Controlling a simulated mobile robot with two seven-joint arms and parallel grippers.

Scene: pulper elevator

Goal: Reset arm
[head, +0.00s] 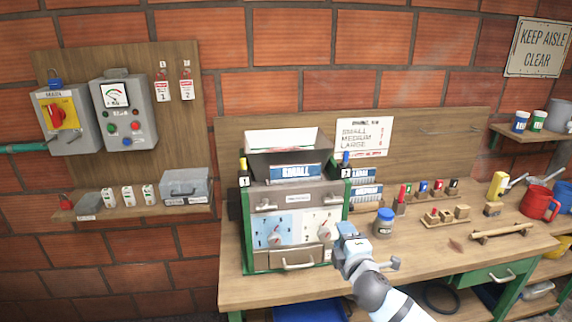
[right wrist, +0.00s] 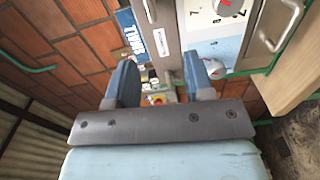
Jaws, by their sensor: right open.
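My right gripper (head: 350,240) is in front of the lower right of the machine (head: 297,200), which has a green frame and a "SMALL" label. In the right wrist view its two blue fingers (right wrist: 160,78) stand apart with nothing between them. The machine's pale front panel and a round knob (right wrist: 215,68) show beyond the fingers. In the head view, two knobs sit on the machine's panel. Whether the gripper touches the machine cannot be told. My left gripper is not in view.
A workbench (head: 275,292) holds a blue-lidded jar (head: 384,222), wooden blocks and a red mug (head: 538,204) to the right. A switch panel (head: 125,113) hangs on the brick wall at left, above a shelf with a grey box (head: 186,184). The bench front is partly clear.

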